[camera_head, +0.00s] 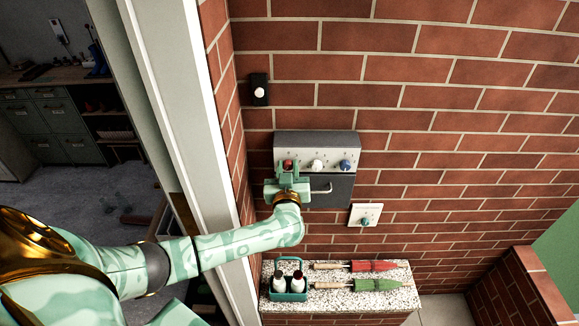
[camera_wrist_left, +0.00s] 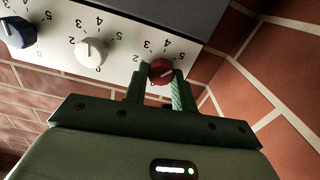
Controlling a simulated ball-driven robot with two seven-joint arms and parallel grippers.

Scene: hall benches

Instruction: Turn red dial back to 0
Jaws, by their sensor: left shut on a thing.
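The red dial (camera_head: 288,163) is the leftmost of three dials on the pale front panel of a grey wall box (camera_head: 316,140). My left gripper (camera_head: 289,168) is at the panel with its jaws shut on the red dial. In the left wrist view, where the panel appears upside down, the red dial (camera_wrist_left: 161,70) sits between the two green fingers of the left gripper (camera_wrist_left: 158,76). Digits up to 5 show around it; the fingers hide part of its scale. I cannot tell its exact setting. My right gripper is not in view.
A white dial (camera_head: 317,165) and a blue dial (camera_head: 345,165) sit to the right. A handle (camera_head: 322,190) is below them. A dark switch plate (camera_head: 259,89) and a white plate (camera_head: 364,215) are on the brick wall. A speckled ledge (camera_head: 339,303) holds a bottle caddy and umbrella-like items.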

